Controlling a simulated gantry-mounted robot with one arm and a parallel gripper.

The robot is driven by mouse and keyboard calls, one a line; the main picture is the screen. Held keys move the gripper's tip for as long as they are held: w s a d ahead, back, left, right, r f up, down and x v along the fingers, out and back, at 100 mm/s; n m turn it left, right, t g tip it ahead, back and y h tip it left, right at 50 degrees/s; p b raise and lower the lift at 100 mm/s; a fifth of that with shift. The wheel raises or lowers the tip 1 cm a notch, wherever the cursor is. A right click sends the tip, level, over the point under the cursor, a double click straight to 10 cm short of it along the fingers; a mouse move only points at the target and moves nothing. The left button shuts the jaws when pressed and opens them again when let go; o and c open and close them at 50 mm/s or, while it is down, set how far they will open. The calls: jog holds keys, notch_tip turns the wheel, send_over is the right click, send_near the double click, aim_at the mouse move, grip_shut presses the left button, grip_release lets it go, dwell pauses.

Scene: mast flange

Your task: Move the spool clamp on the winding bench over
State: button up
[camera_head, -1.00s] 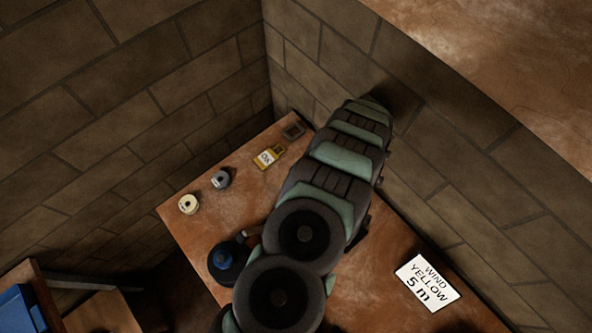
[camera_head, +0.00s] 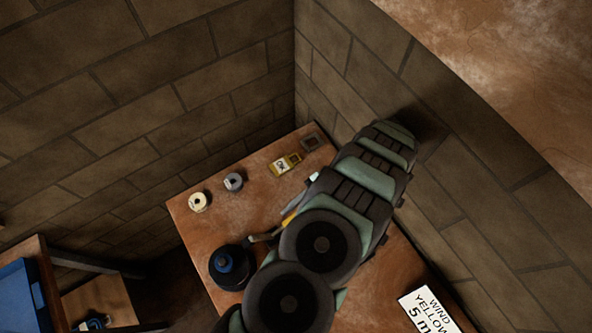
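The winding bench (camera_head: 205,228) is a reddish-brown top in the corner of two block walls.
A cream spool (camera_head: 198,202) and a grey spool (camera_head: 233,182) stand along the left edge. A yellow labelled item (camera_head: 284,164) and a dark square item (camera_head: 311,142) lie near the back corner. A "WIND YELLOW 5 m" card (camera_head: 427,308) is right. A blue bin (camera_head: 18,295) stands lower left.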

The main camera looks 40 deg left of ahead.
notch_tip(320, 180, up, 8)
jog(key=shift+b, duration=0.6)
notch_tip(320, 180, up, 12)
jog(key=p, duration=0.6)
jog(key=shift+p, duration=0.3)
